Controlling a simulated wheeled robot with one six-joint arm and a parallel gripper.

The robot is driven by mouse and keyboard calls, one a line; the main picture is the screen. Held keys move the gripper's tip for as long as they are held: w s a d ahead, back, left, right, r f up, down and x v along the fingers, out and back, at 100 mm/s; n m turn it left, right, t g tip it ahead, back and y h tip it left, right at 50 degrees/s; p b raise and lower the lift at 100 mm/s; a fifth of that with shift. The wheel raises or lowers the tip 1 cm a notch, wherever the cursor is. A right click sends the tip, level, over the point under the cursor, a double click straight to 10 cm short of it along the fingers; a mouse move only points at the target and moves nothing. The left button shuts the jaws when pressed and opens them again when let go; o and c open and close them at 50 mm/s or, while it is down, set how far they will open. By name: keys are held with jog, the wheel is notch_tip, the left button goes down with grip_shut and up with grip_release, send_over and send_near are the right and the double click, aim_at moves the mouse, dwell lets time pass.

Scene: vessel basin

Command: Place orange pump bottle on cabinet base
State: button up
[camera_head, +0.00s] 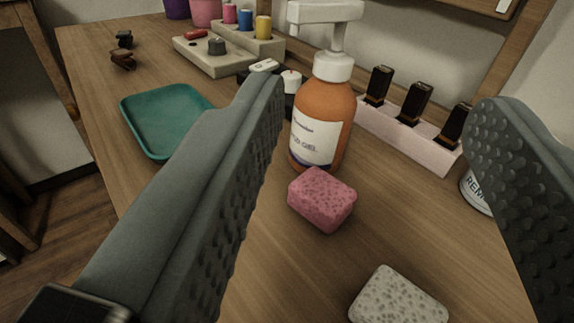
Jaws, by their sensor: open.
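An orange pump bottle (324,112) with a white pump head and a white label stands upright on the wooden top. My gripper (377,108) is open and empty. Its left finger reaches in from the lower left and its right finger from the right, with the bottle in the view between them, closer to the left finger. I cannot tell how far the bottle is from the fingertips. I cannot make out a cabinet base in this view.
A pink sponge (322,198) lies before the bottle, a pale sponge (398,297) nearer. A pink-white rack (407,129) with dark bottles stands right. A can (476,192) shows by the right finger. A teal tray (151,149) and a stepped holder (228,55) are left and behind.

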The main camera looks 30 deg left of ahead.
notch_tip(320, 180, down, 4)
jog(key=g+y, duration=0.1)
jog(key=y, duration=0.1)
send_near(334, 72)
jog(key=x, duration=0.6)
jog(key=shift+w+a+r, duration=0.15)
jog(key=shift+w+a, duration=0.15)
jog(key=x, duration=0.5)
jog(key=shift+d, duration=0.15)
grip_shut()
